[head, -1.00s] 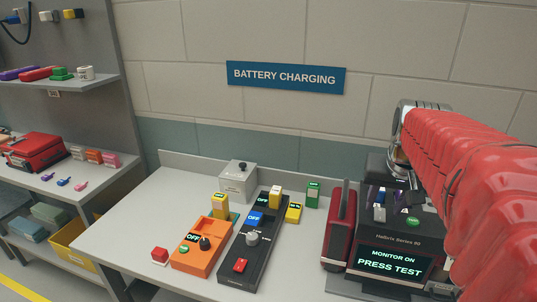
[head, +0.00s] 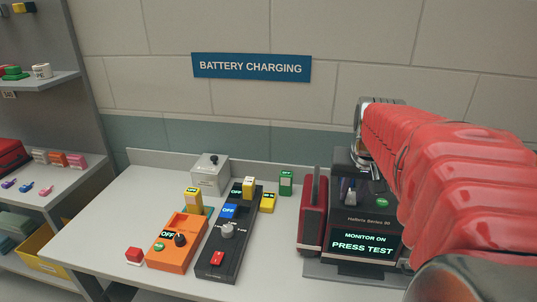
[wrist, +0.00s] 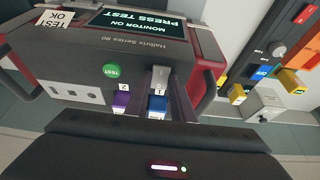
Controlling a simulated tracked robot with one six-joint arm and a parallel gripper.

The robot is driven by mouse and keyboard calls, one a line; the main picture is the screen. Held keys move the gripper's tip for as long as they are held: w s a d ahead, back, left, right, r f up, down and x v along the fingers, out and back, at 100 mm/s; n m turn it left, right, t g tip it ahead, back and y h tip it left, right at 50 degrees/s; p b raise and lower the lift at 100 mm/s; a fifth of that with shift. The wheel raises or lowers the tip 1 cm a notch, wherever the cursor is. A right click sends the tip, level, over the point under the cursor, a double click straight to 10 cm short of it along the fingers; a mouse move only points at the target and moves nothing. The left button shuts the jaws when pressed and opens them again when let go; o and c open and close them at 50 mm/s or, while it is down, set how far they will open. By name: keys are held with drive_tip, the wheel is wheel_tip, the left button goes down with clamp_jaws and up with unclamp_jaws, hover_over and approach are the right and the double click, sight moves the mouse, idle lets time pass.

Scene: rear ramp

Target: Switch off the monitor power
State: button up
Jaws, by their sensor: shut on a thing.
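The monitor (head: 368,219) is a dark unit with red side handles on the right of the bench. Its screen (head: 363,244) reads "MONITOR ON PRESS TEST"; the wrist view shows it upside down (wrist: 138,22). In the wrist view my gripper (wrist: 162,85) has its dark fingers close on either side of a light grey power switch lever (wrist: 160,76) on the monitor's top and is shut on it. A blue block marked 1 (wrist: 157,104) and a purple block marked 2 (wrist: 121,102) sit behind it. A green TEST button (wrist: 111,71) is beside the lever.
A shelf unit (head: 62,188) stands at far left. The bench's front left is clear.

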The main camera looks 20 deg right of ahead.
clamp_jaws()
drive_tip(key=shift+d, duration=0.1)
drive_tip(key=shift+w+d+r+g+y, duration=0.1)
drive_tip(key=shift+w+d+g+y, duration=0.1)
drive_tip(key=shift+g+y, duration=0.35)
drive_tip(key=shift+w+d+g+y, duration=0.15)
drive_tip(key=shift+g+y, duration=0.1)
drive_tip(key=shift+g, duration=0.5)
drive_tip(key=shift+a, duration=0.1)
drive_tip(key=o, duration=0.8)
unclamp_jaws()
drive_tip(key=shift+r, duration=0.1)
